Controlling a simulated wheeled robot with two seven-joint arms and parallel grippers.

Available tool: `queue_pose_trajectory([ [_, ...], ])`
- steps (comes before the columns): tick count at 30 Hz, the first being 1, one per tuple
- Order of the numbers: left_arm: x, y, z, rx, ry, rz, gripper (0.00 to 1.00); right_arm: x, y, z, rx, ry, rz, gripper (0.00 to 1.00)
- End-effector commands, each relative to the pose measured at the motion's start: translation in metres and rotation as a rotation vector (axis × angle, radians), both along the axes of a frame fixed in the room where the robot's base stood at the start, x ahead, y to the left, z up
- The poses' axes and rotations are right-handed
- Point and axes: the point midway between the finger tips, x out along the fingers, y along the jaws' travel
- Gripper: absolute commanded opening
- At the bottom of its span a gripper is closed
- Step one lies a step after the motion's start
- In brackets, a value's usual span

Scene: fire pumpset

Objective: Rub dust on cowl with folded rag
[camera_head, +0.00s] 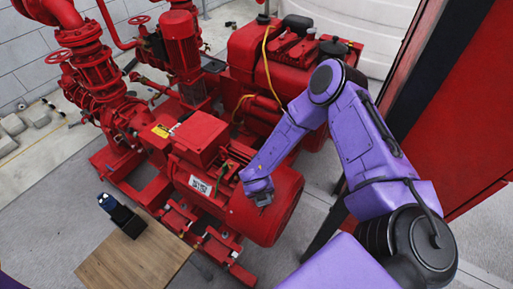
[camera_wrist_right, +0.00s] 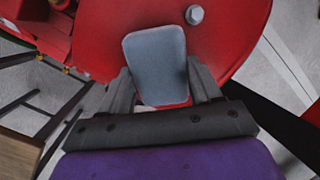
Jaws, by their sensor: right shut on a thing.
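The red cowl (camera_head: 284,205) is the rounded end of the motor in the middle of the head view. It fills the upper middle of the right wrist view (camera_wrist_right: 235,40). My right gripper (camera_head: 262,197) is at the cowl's face, and its two fingers show in the right wrist view (camera_wrist_right: 162,88). They are shut on a grey-blue folded rag (camera_wrist_right: 155,62), a flat pad with rounded corners, in front of the cowl. I cannot tell whether the rag touches the cowl. My left gripper is not in view.
A wooden table (camera_head: 128,262) stands at the lower left with a dark blue and black object (camera_head: 120,214) on it. Red pipes and valves (camera_head: 88,62) stand behind. A red panel with a dark edge (camera_head: 465,120) is at the right.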

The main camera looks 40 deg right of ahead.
Motion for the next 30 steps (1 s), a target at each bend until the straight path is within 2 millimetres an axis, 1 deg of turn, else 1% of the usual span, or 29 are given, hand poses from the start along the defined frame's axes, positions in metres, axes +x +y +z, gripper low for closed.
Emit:
queue_pose_trajectory([
  [3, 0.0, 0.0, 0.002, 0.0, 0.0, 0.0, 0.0, -0.01, -0.004, 0.001, 0.0, 0.0, 0.0, 0.35],
  [8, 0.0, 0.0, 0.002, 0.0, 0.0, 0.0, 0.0, -0.014, -0.006, 0.001, 0.0, -0.001, 0.0, 0.35],
  [15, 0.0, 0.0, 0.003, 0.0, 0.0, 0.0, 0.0, -0.036, -0.016, -0.001, 0.001, 0.001, -0.001, 0.35],
  [20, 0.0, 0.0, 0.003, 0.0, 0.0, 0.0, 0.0, -0.047, -0.021, -0.002, 0.0, 0.0, -0.003, 0.35],
  [25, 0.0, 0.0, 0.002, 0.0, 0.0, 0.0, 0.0, -0.047, -0.021, -0.001, 0.0, -0.001, -0.004, 0.35],
  [30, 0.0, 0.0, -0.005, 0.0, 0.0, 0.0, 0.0, -0.032, -0.015, -0.004, 0.0, -0.002, -0.005, 0.35],
])
